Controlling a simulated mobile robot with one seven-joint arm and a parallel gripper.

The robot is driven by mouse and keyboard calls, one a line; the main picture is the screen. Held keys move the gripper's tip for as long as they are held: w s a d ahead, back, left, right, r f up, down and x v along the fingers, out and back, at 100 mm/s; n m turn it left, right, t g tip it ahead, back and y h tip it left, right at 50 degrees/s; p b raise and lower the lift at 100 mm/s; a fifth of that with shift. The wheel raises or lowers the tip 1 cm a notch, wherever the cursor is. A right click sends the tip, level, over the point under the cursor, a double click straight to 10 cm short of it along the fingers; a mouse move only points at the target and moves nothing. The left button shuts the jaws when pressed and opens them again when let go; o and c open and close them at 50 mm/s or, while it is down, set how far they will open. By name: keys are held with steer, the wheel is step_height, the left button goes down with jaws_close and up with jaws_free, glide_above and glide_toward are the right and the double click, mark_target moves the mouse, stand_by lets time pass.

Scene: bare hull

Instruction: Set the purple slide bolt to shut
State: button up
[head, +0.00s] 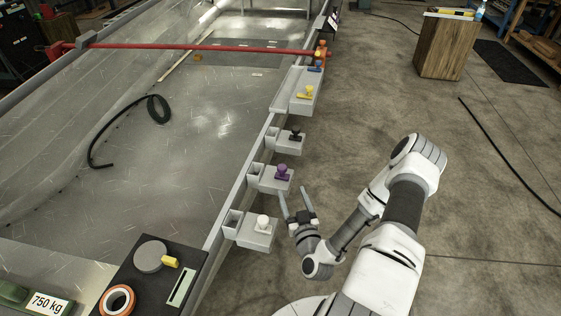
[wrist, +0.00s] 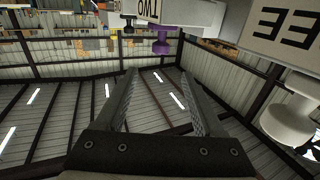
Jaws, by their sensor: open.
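The purple slide bolt (head: 283,172) is a purple knob on a grey block on the hull's side rail, with a small square grey keeper (head: 255,169) to its left. Whether the bolt reaches into the keeper is too small to tell. In the wrist view the purple knob (wrist: 162,40) hangs upside down beside a label reading TWO, beyond my fingertips. My gripper (head: 294,190) is open and empty, just below and right of the purple knob in the head view. In the wrist view both fingers (wrist: 158,76) are spread apart and do not touch the knob.
A white-knobbed bolt (head: 263,221) is nearer on the rail; it also shows large at the wrist view's right (wrist: 290,120). A black-knobbed bolt (head: 296,134) and a yellow one (head: 305,92) are farther along. Floor right of the rail is open. A wooden cabinet (head: 445,45) stands far off.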

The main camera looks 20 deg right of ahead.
mark_target(282, 172)
steer(key=b+x, duration=0.2)
steer(key=x, duration=1.4)
steer(key=shift+a, duration=0.15)
jaws_close()
stand_by(0.7)
